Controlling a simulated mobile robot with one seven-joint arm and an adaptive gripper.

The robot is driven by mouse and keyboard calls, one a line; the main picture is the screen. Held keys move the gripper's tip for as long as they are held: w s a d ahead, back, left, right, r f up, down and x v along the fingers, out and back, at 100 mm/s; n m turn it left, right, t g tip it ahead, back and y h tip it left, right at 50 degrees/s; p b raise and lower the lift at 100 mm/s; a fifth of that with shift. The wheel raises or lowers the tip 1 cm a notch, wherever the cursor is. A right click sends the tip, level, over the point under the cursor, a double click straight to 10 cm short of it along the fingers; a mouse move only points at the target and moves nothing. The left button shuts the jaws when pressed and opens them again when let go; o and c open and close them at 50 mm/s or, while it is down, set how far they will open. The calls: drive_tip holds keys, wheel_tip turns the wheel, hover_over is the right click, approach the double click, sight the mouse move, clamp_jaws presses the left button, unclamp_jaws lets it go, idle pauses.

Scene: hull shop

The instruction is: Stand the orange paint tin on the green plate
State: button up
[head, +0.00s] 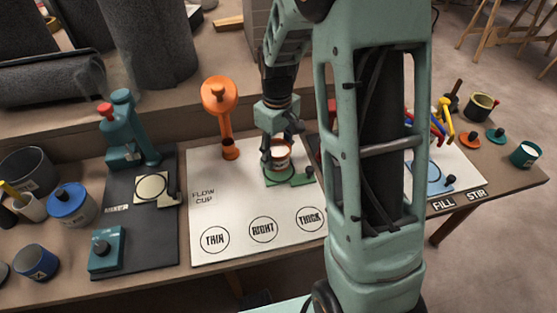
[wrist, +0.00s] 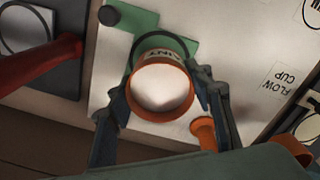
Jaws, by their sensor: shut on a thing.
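The orange paint tin (head: 280,160) has an orange rim, a pale label band and white contents. My gripper (head: 278,150) is shut on it, with one finger on each side. In the wrist view the tin (wrist: 160,92) sits upright between the fingers. The green plate (head: 301,181) lies on the white board directly under the tin. In the wrist view the plate (wrist: 178,22) shows with a dark ring partly hidden behind the tin. The tin is over that ring; I cannot tell whether its base touches the plate.
An orange flow-cup stand (head: 222,105) rises just left of the tin. The white board (head: 210,250) has clear room in front, with circles marked THIN, RIGHT and THICK. A teal mixer (head: 122,145) stands at left. My arm hides part of the table's right side.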

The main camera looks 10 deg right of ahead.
drive_tip(key=shift+s+f, duration=0.1)
drive_tip(key=shift+f, duration=1.1)
drive_tip(key=shift+d, duration=0.1)
drive_tip(key=shift+f, duration=0.2)
drive_tip(key=o, duration=1.4)
wheel_tip(320, 180, up, 12)
drive_tip(key=p, duration=0.3)
drive_tip(key=shift+r, duration=0.2)
